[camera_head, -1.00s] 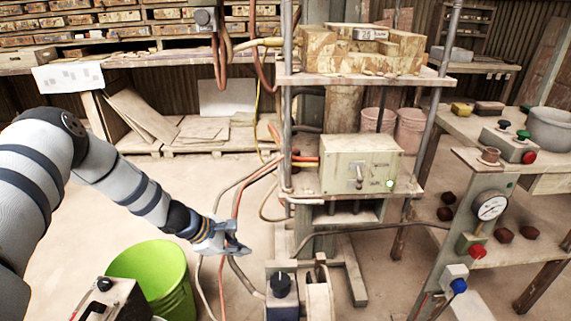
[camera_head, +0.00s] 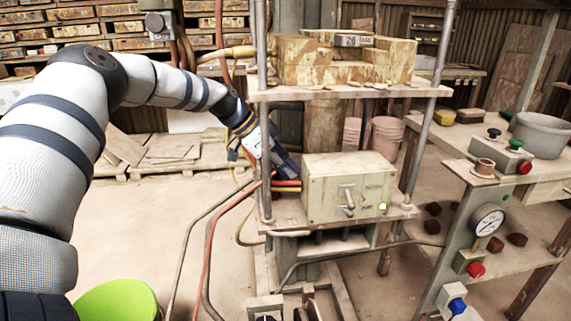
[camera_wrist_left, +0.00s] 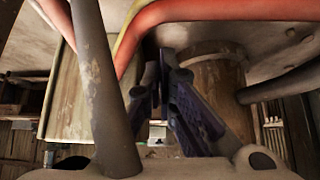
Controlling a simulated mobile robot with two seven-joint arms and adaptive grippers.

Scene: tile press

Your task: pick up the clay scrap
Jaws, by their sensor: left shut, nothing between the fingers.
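My left gripper (camera_head: 288,168) is shut and empty. It is at the left side of the press frame, beside the upright grey post and just left of the pale control box (camera_head: 330,190). In the left wrist view its dark fingers (camera_wrist_left: 163,75) are together, with red hoses above and a grey pipe close on the left. I cannot pick out a piece that is surely the clay scrap. Several dark reddish-brown lumps (camera_head: 518,240) lie on the lower shelf at the right, well apart from the gripper. My right gripper is not in view.
A wooden mould (camera_head: 297,70) sits on the upper shelf (camera_head: 262,92). Red and grey hoses (camera_head: 212,235) hang left of the frame. A green bucket (camera_head: 118,300) stands at lower left.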

